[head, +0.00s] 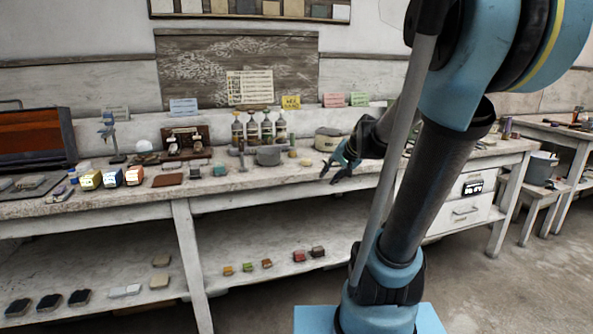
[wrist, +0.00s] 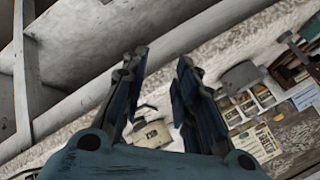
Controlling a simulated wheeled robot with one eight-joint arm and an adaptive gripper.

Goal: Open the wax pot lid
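A squat cream pot with a lid (head: 327,139) stands at the back of the workbench, and I take it for the wax pot. In the wrist view this pot (wrist: 152,133) shows between my fingers, with a label on its side and part of it hidden by them. Its lid looks shut. My gripper (head: 328,177) hangs at the bench's front edge, in front of the pot and apart from it. In the wrist view my gripper (wrist: 158,60) has its two fingers spread with nothing between the tips.
A grey pot (head: 269,156) stands left of the cream pot, with several bottles (head: 252,128) behind it. A small tan round piece (head: 305,162) lies left of my gripper. The bench (head: 230,181) has some bare room along its front edge.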

